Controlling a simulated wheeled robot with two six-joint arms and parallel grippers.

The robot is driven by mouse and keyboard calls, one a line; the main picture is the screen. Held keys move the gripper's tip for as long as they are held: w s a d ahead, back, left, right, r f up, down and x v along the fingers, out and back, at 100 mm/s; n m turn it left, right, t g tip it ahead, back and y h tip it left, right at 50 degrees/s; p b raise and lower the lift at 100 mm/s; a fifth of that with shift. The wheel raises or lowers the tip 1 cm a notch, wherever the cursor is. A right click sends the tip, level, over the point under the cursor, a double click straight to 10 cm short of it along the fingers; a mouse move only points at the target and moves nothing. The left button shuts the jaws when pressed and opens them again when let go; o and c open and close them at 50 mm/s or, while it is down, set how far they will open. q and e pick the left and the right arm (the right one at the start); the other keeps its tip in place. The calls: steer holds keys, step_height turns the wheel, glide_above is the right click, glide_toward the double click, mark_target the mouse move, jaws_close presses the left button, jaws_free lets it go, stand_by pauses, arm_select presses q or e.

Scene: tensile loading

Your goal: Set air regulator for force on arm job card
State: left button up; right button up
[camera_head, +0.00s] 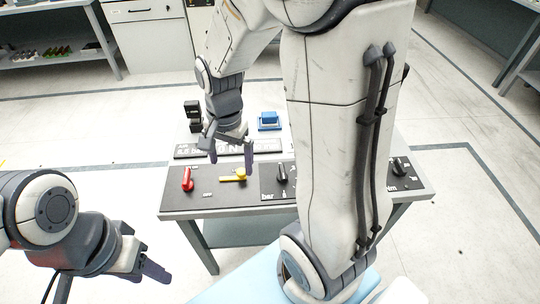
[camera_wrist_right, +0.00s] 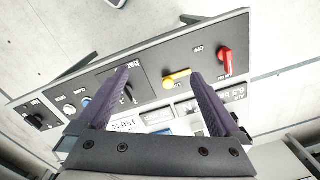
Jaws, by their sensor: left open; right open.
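The control panel (camera_head: 210,198) lies on a small table. It carries a red knob (camera_head: 187,180), a yellow lever (camera_head: 235,176) and a black knob (camera_head: 281,173) beside the word "bar". The black knob also shows in the right wrist view (camera_wrist_right: 127,92), close to one finger. My right gripper (camera_head: 230,154) is open and empty above the panel, near the yellow lever. In the right wrist view, the yellow lever (camera_wrist_right: 177,78) appears between its fingers (camera_wrist_right: 158,105). A white card (camera_wrist_right: 123,125) reads "150 N". My left gripper (camera_head: 148,262) is open, low and left of the table.
A dark plate (camera_wrist_right: 232,95) reads "AIR 6.5 bar". Another black knob (camera_head: 398,167) stands at the panel's right end. A blue object (camera_head: 269,121) and black blocks (camera_head: 193,116) stand behind the panel. My right arm hides part of the panel. Floor around the table is clear.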

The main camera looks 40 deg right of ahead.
steer(key=w+d+f+m, duration=0.2)
steer(key=d+f+m, duration=0.2)
steer(key=d+m, duration=0.45)
steer(key=m+b, duration=0.1)
steer(key=m, duration=0.3)
glide_above(283, 171)
step_height(283, 171, down, 3)
step_height(283, 171, down, 10)
steer(key=shift+f+b, duration=0.1)
steer(key=shift+b, duration=0.2)
steer(key=c, duration=1.2)
